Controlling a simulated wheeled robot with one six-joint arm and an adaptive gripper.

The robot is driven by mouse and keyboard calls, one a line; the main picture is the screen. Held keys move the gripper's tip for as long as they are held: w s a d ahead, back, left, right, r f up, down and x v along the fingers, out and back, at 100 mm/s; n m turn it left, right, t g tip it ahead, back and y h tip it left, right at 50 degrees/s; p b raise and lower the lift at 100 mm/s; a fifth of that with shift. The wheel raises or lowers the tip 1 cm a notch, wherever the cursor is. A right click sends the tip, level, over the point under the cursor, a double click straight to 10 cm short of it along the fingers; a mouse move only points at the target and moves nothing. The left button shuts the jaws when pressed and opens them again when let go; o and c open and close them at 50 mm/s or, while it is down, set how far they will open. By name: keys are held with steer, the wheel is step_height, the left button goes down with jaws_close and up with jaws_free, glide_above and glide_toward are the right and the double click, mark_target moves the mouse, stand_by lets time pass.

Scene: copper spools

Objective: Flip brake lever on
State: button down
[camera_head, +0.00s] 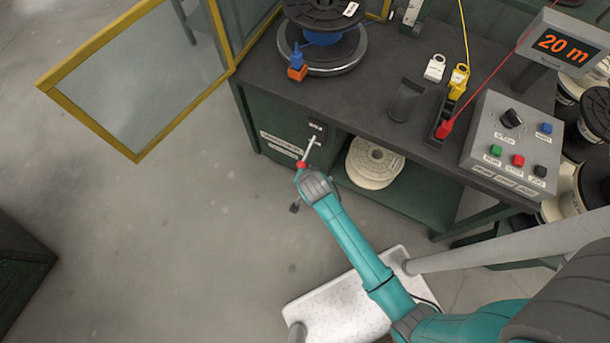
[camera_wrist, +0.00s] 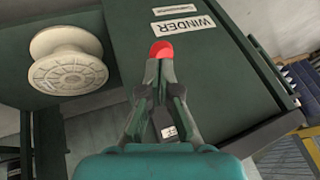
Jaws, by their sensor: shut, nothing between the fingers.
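The brake lever (camera_head: 311,147) is a slim silver rod with a red knob (camera_head: 301,164), mounted at a dark labelled plate (camera_head: 318,127) on the green winder cabinet's front. In the head view it slants down and left. In the wrist view the red knob (camera_wrist: 162,48) shows right at the tips of my gripper (camera_wrist: 159,66). The fingers are together and hold nothing; whether they touch the knob I cannot tell. The lever's rod is hidden behind the fingers there. Part of the plate (camera_wrist: 167,128) shows between the finger links, its lettering too small to read.
A cream spool (camera_head: 374,163) sits on the shelf right of the lever, also in the wrist view (camera_wrist: 68,62). A yellow-framed glass guard (camera_head: 140,80) stands open at left. A control box (camera_head: 510,145) stands on the bench (camera_head: 375,108). Floor left of my arm is clear.

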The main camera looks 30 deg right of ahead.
steer(key=s+a+v, duration=0.1)
steer(key=v, duration=0.7)
steer(key=shift+a+f, duration=0.15)
steer(key=shift+f, duration=0.15)
steer(key=s+d+r+n+t+y, duration=0.1)
steer(key=s+r+n+t, duration=0.15)
steer(key=s, duration=0.55)
steer(key=s+d+r+n+t+y, duration=0.1)
steer(key=s+r+n+t, duration=0.2)
steer(key=s, duration=0.5)
steer(key=s+r+n+t, duration=0.1)
steer(key=s+r+n, duration=0.1)
steer(key=s+r, duration=0.3)
steer(key=s+d+r+n+t, duration=0.1)
steer(key=s+r, duration=0.5)
steer(key=r, duration=0.8)
steer(key=shift+n+t+h, duration=0.4)
steer(key=shift+n+t, duration=0.25)
